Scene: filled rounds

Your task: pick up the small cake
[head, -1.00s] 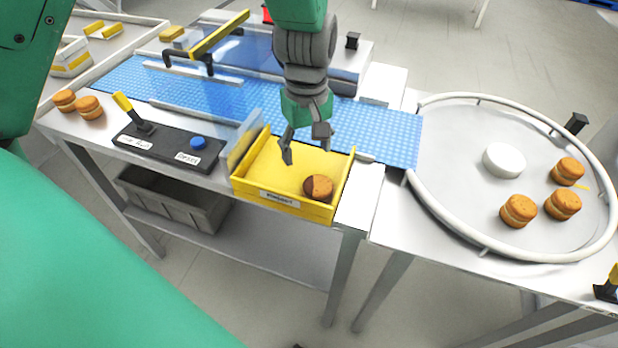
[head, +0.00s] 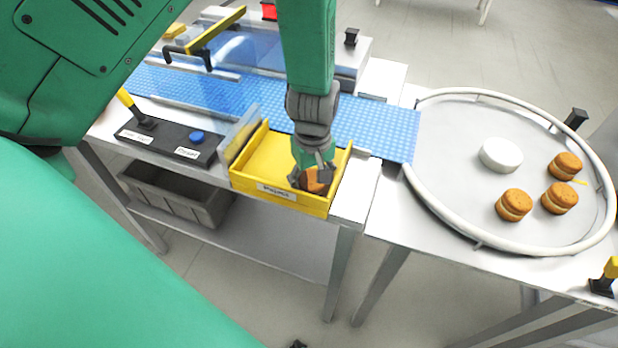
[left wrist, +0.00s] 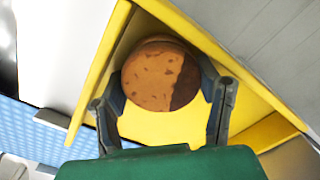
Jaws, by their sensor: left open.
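The small cake (head: 315,180) is a round brown one with a dark patch on one side, lying in the front right corner of the yellow reject bin (head: 262,158). In the left wrist view the cake (left wrist: 160,76) lies between the fingers, near the bin's yellow walls. My left gripper (head: 313,183) is open and reaches down into the bin, its fingers on either side of the cake. My right gripper is not in view.
A blue conveyor belt (head: 370,131) runs behind the bin. A black control box (head: 170,142) with a lever and blue button stands left of it. A round rimmed table (head: 455,150) at the right holds several cakes and a white disc (head: 501,155).

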